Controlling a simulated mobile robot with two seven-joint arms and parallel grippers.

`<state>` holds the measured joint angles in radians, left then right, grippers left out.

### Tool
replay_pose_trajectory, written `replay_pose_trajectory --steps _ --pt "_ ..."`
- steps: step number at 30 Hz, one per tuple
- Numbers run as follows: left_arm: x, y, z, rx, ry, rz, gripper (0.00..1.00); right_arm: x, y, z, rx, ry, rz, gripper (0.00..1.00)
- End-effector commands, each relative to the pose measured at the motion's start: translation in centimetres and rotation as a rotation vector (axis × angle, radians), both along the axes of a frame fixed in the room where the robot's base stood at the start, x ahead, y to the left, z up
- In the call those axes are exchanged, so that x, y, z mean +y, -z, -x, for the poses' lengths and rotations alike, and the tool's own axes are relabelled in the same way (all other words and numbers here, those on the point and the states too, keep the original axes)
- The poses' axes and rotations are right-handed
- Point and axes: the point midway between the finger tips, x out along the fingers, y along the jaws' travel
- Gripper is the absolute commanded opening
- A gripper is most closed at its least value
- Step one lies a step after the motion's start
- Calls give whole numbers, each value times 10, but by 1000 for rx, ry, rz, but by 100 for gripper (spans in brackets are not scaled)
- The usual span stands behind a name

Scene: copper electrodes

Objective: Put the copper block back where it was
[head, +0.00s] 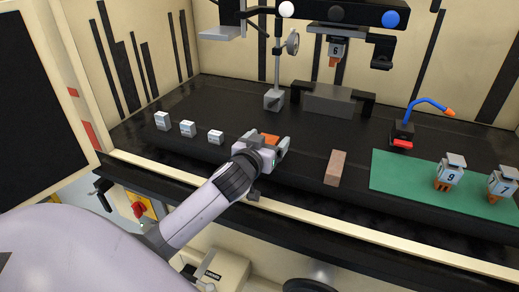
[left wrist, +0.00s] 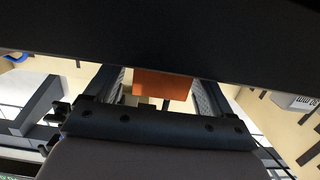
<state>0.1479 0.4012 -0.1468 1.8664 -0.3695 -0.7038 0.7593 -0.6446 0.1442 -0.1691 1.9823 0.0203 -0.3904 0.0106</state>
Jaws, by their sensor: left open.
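A brown, copper-toned block (head: 335,168) lies on the black bench, right of my left gripper and just left of the green mat. My left gripper (head: 275,145) is low over the front of the bench, its jaws open. An orange piece (head: 270,139) shows between its fingers; in the left wrist view the orange piece (left wrist: 162,84) has a flat, rectangular face. I cannot tell whether the fingers touch it or what it rests on. A dark bar hides much of the left wrist view. My right gripper is not in view.
Electrodes 9 (head: 449,172) and 7 (head: 502,184) stand on the green mat (head: 400,176). Electrode 6 (head: 335,52) hangs from the machine head above a grey fixture (head: 335,98). Several small white blocks (head: 187,129) stand at left. A blue-hosed stand (head: 403,132) is behind the mat.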

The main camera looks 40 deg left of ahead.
Motion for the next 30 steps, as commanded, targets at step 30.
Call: replay_pose_trajectory --steps 30 --pt "-27 -17 114 1 -1 0 83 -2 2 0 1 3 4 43"
